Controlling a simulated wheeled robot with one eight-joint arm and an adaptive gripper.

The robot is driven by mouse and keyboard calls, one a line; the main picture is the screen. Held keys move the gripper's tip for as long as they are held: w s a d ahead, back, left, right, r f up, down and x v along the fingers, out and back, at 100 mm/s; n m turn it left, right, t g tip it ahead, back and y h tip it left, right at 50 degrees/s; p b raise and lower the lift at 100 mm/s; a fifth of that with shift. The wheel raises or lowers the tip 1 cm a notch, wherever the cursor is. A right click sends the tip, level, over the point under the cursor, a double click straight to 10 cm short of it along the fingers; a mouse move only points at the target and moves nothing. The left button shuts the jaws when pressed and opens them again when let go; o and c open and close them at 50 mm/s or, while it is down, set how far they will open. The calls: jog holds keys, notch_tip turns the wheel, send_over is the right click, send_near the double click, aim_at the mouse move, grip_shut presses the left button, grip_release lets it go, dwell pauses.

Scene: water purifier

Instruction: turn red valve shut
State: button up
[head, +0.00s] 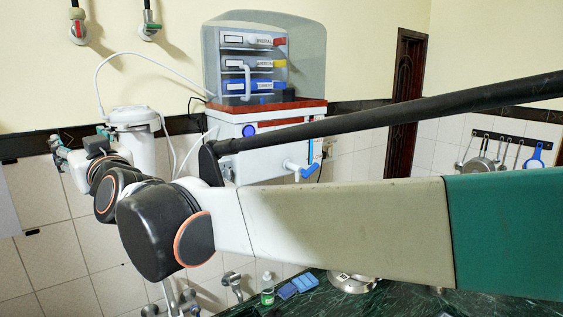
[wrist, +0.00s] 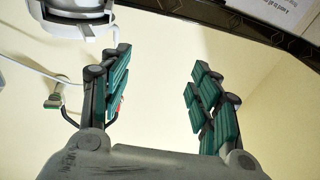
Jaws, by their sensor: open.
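A valve with a red part (head: 78,28) is on the wall at the upper left of the head view, above my gripper. In the wrist view a small red patch (wrist: 119,108) shows beside the left finger, mostly hidden by it. My gripper (head: 62,148) is at the left of the head view, beside the white filter housing (head: 134,140) and below the valve. In the wrist view my gripper (wrist: 158,82) has its two teal-padded fingers wide apart, with only bare wall between them.
A green-marked valve (head: 149,26) is on the wall to the right of the red one; a green valve also shows in the wrist view (wrist: 53,100). The water purifier (head: 262,75) and a white hose (head: 150,58) are nearby. My arm hides much of the middle.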

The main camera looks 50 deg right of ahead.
jog(key=shift+g+y, duration=0.4)
jog(key=shift+s+a+f+b, duration=0.1)
jog(key=shift+s+f+b, duration=0.15)
jog(key=shift+f, duration=0.45)
jog(key=shift+s+f+b, duration=0.15)
jog(key=shift+f+b, duration=0.15)
jog(key=shift+f, duration=0.35)
jog(key=shift+s+a+f+b, duration=0.1)
jog(key=shift+s+f+b, duration=0.15)
jog(key=shift+f, duration=0.45)
jog(key=s+d+f+g+b, duration=0.2)
jog(key=s+f+g+b, duration=0.2)
jog(key=f, duration=1.2)
jog(key=s+d+f+g+h+b, duration=0.1)
jog(key=s+f+g+b, duration=0.3)
jog(key=s+f+b, duration=0.5)
jog(key=s+d+f+m+g+b, duration=0.1)
jog(key=s+d+f+g+b, duration=0.2)
jog(key=f, duration=2.2)
jog(key=s+b, duration=0.4)
jog(key=s, duration=0.6)
jog(key=shift+g, duration=0.4)
